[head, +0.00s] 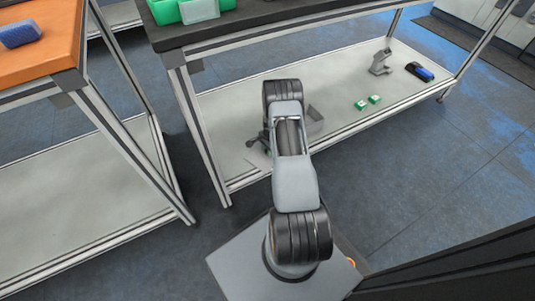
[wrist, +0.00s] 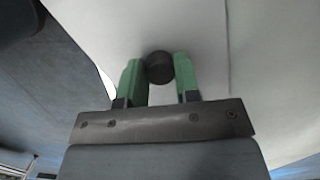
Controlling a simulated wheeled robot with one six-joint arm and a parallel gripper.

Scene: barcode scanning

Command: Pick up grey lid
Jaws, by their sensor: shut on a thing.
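In the wrist view, my gripper (wrist: 159,64) has its two green fingers on either side of a round dark knob (wrist: 160,69). It is shut on this knob, which stands out against a broad pale grey surface, apparently the grey lid (wrist: 120,32). In the head view, a pale grey plate corner (head: 256,158), probably the same lid, shows at the front edge of the lower shelf. My arm covers most of it, and my gripper is largely hidden behind the arm there. I cannot tell whether the lid is clear of the shelf.
The lower shelf (head: 345,110) holds a grey box-like object (head: 315,118), two small green-and-white items (head: 368,102), a grey scanner-like object (head: 381,62) and a blue-and-black item (head: 420,72). The dark tabletop (head: 240,24) is above. An orange-topped table (head: 45,55) stands left.

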